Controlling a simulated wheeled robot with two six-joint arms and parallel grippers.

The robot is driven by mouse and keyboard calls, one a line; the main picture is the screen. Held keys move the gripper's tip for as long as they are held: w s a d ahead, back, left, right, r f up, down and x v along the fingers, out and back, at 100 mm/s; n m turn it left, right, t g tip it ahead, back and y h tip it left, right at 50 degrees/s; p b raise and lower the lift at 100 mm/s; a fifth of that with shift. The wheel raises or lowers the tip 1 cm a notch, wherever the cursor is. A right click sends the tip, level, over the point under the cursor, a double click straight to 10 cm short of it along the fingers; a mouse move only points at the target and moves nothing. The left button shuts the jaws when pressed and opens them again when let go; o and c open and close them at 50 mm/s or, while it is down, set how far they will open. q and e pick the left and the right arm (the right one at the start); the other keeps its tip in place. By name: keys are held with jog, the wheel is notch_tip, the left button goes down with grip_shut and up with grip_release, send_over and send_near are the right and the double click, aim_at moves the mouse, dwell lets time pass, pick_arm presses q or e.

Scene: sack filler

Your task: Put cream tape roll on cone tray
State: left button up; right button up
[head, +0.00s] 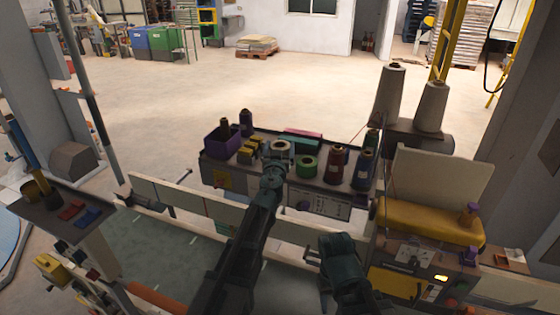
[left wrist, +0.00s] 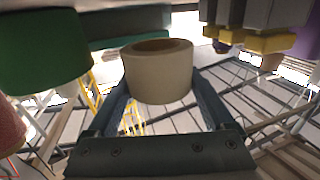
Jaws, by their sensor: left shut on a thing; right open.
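The cream tape roll (head: 281,147) is above the cabinet top in the head view. My left gripper (head: 277,160) is shut on it. In the left wrist view the roll (left wrist: 158,80) sits between the two fingers, its round opening visible at the top. My arm covers part of the roll's near side in the head view. A dark tray (head: 426,143) with two tall pale cones stands to the right; it looks like the cone tray. My right gripper (head: 337,242) is open, low in front of the cabinet, with its fingers hard to make out.
A green roll (head: 307,166) is close to the right of my left gripper. Brown (head: 337,164) and blue (head: 363,169) spools stand further right. Yellow blocks (head: 249,151) and a purple bin (head: 222,141) are to the left. A pale panel (head: 440,180) stands before the cone tray.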

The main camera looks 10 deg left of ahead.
pick_arm(q)
jog(key=shift+f+b, duration=1.7)
jog(key=shift+f, duration=0.15)
jog(key=shift+f, duration=0.15)
jog(key=o, duration=1.1)
jog(key=shift+o, duration=0.2)
jog(key=shift+r, duration=0.3)
jog(key=s, duration=1.2)
jog(key=shift+d, duration=0.4)
